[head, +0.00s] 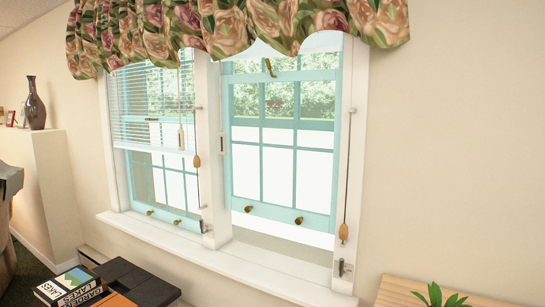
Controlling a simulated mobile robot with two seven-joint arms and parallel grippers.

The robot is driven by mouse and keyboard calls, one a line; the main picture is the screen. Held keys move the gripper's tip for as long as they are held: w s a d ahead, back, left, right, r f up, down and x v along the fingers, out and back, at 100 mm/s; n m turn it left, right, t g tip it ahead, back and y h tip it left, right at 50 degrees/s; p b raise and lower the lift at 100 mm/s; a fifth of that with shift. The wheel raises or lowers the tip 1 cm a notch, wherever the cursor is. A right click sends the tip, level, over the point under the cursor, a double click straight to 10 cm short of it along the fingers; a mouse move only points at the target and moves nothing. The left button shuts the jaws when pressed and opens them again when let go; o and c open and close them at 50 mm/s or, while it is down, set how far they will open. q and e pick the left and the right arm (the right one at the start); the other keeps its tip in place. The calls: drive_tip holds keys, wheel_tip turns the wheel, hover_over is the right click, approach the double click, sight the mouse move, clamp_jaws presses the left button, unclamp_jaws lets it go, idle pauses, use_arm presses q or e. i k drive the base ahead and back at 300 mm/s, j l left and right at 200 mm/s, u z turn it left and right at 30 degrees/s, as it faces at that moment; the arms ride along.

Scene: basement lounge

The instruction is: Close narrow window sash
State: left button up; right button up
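Two side-by-side windows with light blue sashes stand in a white frame. The right lower sash (278,212) is raised, with a gap between its bottom rail and the sill (270,262); it has two brass knobs (249,209). The left lower sash (165,216) also has two knobs and sits low near the sill; I cannot tell whether it is fully down. A white blind (130,126) hangs half lowered over the left window. The left one looks narrower, perhaps from the view angle. Neither of my grippers is in view.
Cords with wooden pulls (344,231) hang beside the windows. A floral valance (235,25) hangs above. Below stand a dark table (125,275) with books (70,286), and a wooden surface (400,293) with a green plant (440,296). A brown vase (36,105) is far left.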

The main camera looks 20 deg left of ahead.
sight(315, 220)
drive_tip(key=i+j, duration=1.55)
drive_tip(key=k+j+u, duration=0.05)
